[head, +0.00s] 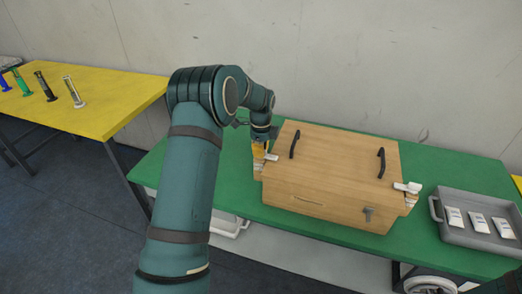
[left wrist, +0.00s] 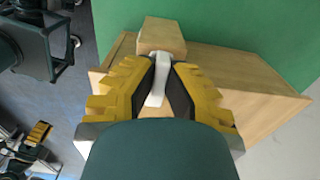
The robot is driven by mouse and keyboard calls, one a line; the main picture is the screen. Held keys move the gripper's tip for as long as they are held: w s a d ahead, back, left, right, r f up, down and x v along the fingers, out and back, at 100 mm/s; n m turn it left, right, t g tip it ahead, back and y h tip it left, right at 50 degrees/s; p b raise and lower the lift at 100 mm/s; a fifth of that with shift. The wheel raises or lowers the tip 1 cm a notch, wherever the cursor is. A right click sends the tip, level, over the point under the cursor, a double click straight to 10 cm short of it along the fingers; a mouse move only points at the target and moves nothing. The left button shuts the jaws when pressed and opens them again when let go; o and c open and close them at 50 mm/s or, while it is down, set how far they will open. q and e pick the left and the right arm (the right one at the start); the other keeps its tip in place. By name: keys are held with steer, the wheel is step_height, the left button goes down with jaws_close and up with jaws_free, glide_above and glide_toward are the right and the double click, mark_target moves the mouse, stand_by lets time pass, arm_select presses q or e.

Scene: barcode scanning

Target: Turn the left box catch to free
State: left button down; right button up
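A wooden box (head: 330,165) with a closed lid and two black handles stands on the green table. The left box catch (head: 271,157) is a small white lever on its left side; it also shows in the left wrist view (left wrist: 157,85). My left gripper (head: 259,150) is at this catch. In the left wrist view its yellow fingers with dark pads (left wrist: 160,85) close in on both sides of the white lever. Part of the lever is hidden between them. A yellow piece at lower left there looks like my right gripper (left wrist: 38,133), too small to read.
A white right catch (head: 408,187) sits on the box's right side. A yellow table (head: 115,92) with several upright items is at the left.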

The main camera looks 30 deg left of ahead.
stand_by(0.3)
arm_select(q)
steer(key=n+p, duration=0.1)
steer(key=n, duration=0.3)
steer(key=n+p, duration=0.1)
steer(key=n, duration=0.2)
steer(key=shift+s+f+n, duration=0.1)
steer(key=shift+n, duration=0.2)
steer(key=n+p, duration=0.1)
steer(key=n, duration=0.4)
steer(key=n+p, duration=0.1)
steer(key=n, duration=0.4)
stand_by(0.4)
steer(key=c, duration=1)
jaws_free()
